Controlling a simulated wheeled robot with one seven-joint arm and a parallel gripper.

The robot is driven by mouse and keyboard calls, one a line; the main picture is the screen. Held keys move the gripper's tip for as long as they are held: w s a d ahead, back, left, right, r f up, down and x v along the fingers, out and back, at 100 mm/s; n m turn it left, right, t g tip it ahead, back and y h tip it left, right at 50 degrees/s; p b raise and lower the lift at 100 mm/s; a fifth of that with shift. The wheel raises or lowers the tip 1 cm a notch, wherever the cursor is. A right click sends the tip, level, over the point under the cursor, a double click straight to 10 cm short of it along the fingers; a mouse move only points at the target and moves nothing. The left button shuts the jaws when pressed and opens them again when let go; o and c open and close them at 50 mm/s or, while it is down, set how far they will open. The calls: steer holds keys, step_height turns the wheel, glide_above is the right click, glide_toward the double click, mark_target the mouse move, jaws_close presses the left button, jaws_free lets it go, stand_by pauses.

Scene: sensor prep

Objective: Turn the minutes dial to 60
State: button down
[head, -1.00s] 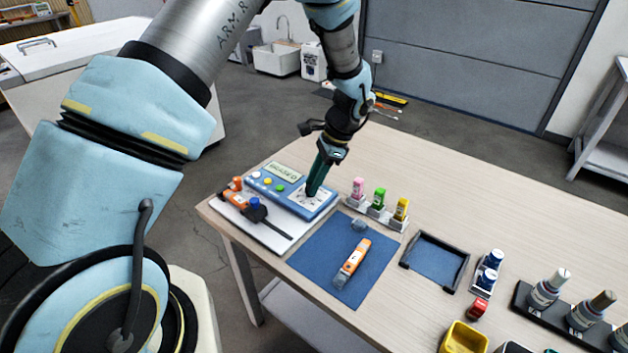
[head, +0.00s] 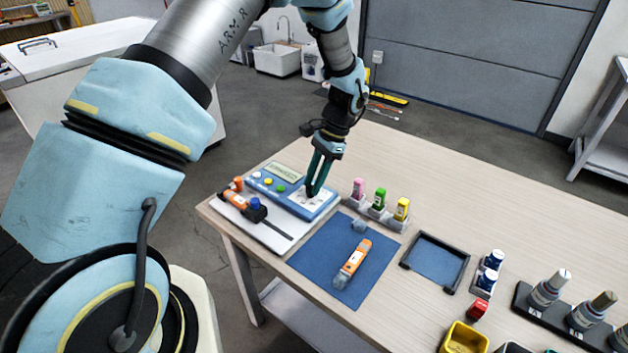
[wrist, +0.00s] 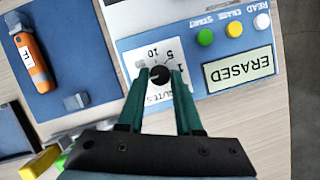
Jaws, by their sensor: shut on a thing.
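The minutes dial is a small black knob (wrist: 160,74) on a white scale plate (wrist: 143,62) of a blue and white device (head: 318,211). In the wrist view, the marks 1, 5 and 10 can be read beside the knob; the rest of the scale is partly covered by my fingers. The knob's pointer direction cannot be told. My gripper (head: 312,192) points down at the dial, its green fingers shut on the knob from both sides. The device's display (wrist: 240,71) reads ERASED, with white, yellow and green buttons (wrist: 234,29) beside it.
A blue mat (head: 325,282) with an orange sensor (head: 352,262) lies in front of the device. A white board with an orange and black tool (head: 254,209) is at its left. Several coloured bottles (head: 379,199) stand close at its right. An empty tray (head: 437,262) is farther right.

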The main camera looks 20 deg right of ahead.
steer(key=c, duration=0.6)
jaws_free()
steer(key=b+v, duration=0.2)
steer(key=v, duration=0.8)
steer(key=shift+d+r, duration=0.2)
steer(key=shift+r, duration=0.15)
